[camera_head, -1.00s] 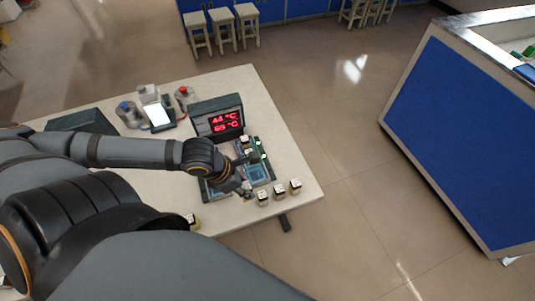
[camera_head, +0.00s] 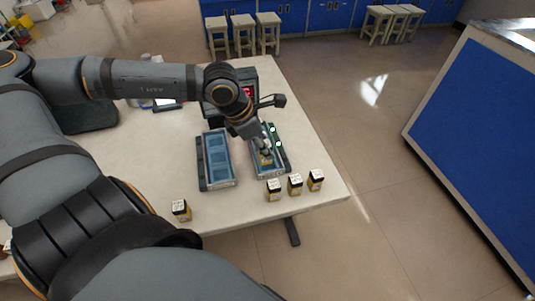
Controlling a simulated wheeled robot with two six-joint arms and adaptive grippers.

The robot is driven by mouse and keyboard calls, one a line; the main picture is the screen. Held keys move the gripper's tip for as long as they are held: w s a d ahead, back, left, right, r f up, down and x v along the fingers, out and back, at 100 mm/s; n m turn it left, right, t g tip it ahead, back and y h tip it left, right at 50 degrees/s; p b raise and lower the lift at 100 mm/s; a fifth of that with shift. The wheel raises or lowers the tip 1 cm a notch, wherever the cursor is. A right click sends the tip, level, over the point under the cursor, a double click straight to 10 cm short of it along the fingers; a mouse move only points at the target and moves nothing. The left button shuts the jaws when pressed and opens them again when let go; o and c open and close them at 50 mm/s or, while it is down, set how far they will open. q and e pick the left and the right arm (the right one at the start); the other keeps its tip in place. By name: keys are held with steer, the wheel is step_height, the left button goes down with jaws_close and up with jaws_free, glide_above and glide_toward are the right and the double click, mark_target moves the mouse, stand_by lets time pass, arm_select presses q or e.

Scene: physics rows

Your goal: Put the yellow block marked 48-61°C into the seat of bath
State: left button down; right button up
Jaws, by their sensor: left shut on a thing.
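My left gripper (camera_head: 262,146) points down into the front part of the right-hand blue bath (camera_head: 283,165) and is shut on a yellow block (camera_head: 267,160). The block is mostly hidden by the fingers, and its marking cannot be read. I cannot tell whether it touches the seat. A second blue bath (camera_head: 203,175) with seats stands to the left and looks empty. Green lights show on the right bath's side. My right gripper is not in view.
Three yellowish blocks with white tops (camera_head: 295,184) stand in a row by the table's front edge. Another such block (camera_head: 181,210) stands further left. A dark display box (camera_head: 252,78) is behind the baths, partly covered by my arm. Bare tabletop lies left of the baths.

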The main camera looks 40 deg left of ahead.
arm_select(q)
steer(key=w+f+b, duration=0.1)
steer(key=f+b, duration=0.1)
steer(key=w+a+f+b, duration=0.1)
steer(key=w+f+b, duration=0.1)
steer(key=shift+w+a+b, duration=0.15)
steer(key=shift+a+b, duration=0.05)
steer(key=shift+b, duration=0.15)
step_height(320, 180, down, 4)
steer(key=shift+w+r, duration=0.15)
steer(key=shift+r, duration=0.05)
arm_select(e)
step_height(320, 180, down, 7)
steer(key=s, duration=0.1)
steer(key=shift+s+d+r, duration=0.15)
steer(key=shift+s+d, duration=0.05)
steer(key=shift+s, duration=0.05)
arm_select(q)
steer(key=shift+f, duration=0.15)
steer(key=c, duration=1)
jaws_free()
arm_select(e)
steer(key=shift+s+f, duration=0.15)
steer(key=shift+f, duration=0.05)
